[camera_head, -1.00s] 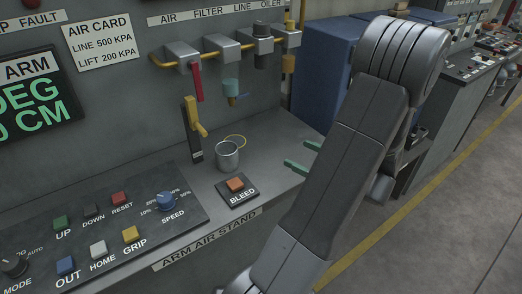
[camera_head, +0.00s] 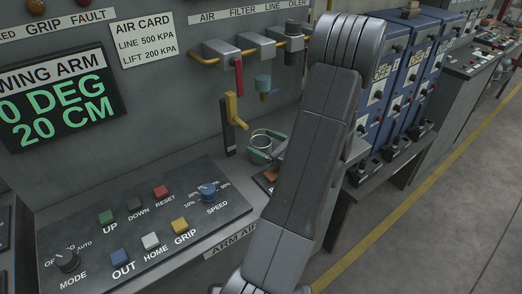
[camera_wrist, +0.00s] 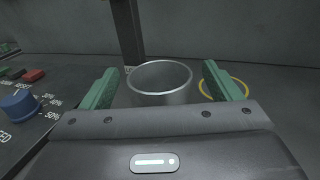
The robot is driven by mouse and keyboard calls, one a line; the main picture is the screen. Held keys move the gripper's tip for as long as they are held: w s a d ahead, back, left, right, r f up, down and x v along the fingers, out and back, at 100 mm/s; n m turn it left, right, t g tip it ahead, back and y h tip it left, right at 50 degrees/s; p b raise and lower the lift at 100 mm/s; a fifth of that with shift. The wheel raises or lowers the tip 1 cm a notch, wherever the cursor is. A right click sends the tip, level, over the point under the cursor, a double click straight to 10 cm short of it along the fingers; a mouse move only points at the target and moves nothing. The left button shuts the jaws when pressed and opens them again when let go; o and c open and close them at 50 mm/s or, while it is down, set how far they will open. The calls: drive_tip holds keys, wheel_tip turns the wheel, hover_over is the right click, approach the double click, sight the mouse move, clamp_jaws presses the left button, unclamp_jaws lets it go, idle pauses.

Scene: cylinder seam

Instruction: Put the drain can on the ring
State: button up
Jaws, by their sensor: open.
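The drain can (camera_head: 261,141) is a small open-topped metal can standing upright on the stand's grey top. In the wrist view the can (camera_wrist: 160,84) sits between the two green fingers, with a visible gap on each side. My gripper (camera_wrist: 160,74) is open around the can and not closed on it; it also shows in the head view (camera_head: 264,145), partly hidden by my arm. The ring (camera_wrist: 235,86) is a thin yellow circle on the surface, right of the can in the wrist view and partly hidden by the right finger.
A yellow-handled lever (camera_head: 233,113) stands behind the can. A control panel (camera_head: 140,225) with buttons and a blue speed knob (camera_head: 208,190) lies to the left. A red handle (camera_head: 238,77) and a teal filter bowl (camera_head: 263,84) hang above.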

sight(257, 139)
drive_tip(key=x, duration=0.3)
drive_tip(key=shift+a, duration=0.15)
drive_tip(key=c, duration=1.2)
drive_tip(key=shift+o, duration=0.2)
drive_tip(key=shift+r, duration=0.1)
